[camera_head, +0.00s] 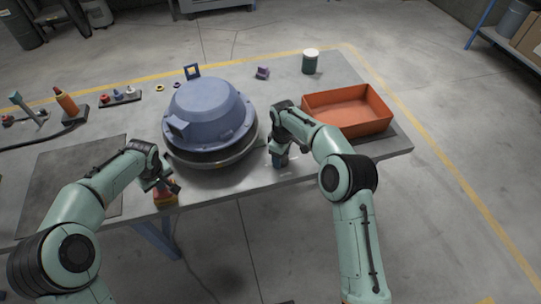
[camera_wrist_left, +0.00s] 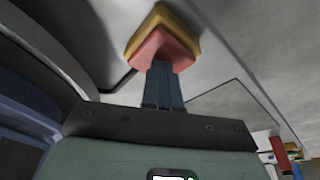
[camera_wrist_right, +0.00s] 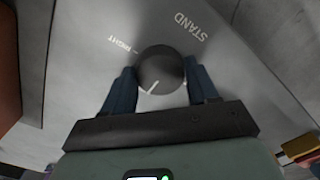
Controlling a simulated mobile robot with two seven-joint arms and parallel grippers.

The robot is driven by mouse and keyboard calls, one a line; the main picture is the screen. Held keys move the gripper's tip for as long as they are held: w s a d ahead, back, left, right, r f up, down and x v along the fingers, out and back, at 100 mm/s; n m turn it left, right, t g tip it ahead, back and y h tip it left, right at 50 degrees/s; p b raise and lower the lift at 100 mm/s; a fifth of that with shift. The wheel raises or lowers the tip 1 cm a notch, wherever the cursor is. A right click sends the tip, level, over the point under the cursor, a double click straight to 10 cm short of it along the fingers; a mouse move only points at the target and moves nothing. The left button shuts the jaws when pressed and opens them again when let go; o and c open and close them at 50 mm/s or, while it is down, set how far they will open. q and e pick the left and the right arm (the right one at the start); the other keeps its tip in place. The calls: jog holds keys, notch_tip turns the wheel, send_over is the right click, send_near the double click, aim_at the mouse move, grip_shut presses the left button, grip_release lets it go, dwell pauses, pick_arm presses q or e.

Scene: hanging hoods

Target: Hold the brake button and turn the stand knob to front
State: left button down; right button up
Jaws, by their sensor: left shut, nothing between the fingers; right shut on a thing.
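The brake button (camera_wrist_left: 160,48) is a red cap on a yellow base at the table's near edge; the head view shows it too (camera_head: 165,201). My left gripper (camera_head: 173,187) is shut and empty, its fingertips (camera_wrist_left: 161,66) at the red cap, apparently touching it. The stand knob (camera_wrist_right: 161,68) is a dark round knob on a grey panel marked STAND and RIGHT. My right gripper (camera_wrist_right: 161,82) is shut on it, one finger on each side. The knob's white line points to the lower left, away from the RIGHT mark. My right gripper (camera_head: 279,162) hides the knob in the head view.
A blue domed hood (camera_head: 208,108) stands on the table between my arms. An orange tray (camera_head: 347,110) lies to the right. A dark mat (camera_head: 75,180) lies at left.

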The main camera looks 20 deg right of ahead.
pick_arm(q)
jog(key=shift+s+f, duration=0.2)
jog(key=shift+f, duration=0.15)
pick_arm(e)
jog(key=o, duration=1.1)
jog(key=shift+c, duration=0.2)
jog(key=shift+r, duration=0.1)
notch_tip(320, 180, up, 12)
pick_arm(q)
jog(key=w+a+p+v, duration=0.1)
jog(key=p+v, duration=0.1)
jog(key=v, duration=0.5)
jog(key=shift+w+r+p, duration=0.35)
jog(key=shift+w+p, duration=0.05)
jog(key=shift+w, duration=0.05)
pick_arm(e)
jog(key=r, duration=0.1)
jog(key=w+r, duration=0.1)
jog(key=r, duration=0.2)
jog(key=shift+w+r, duration=0.25)
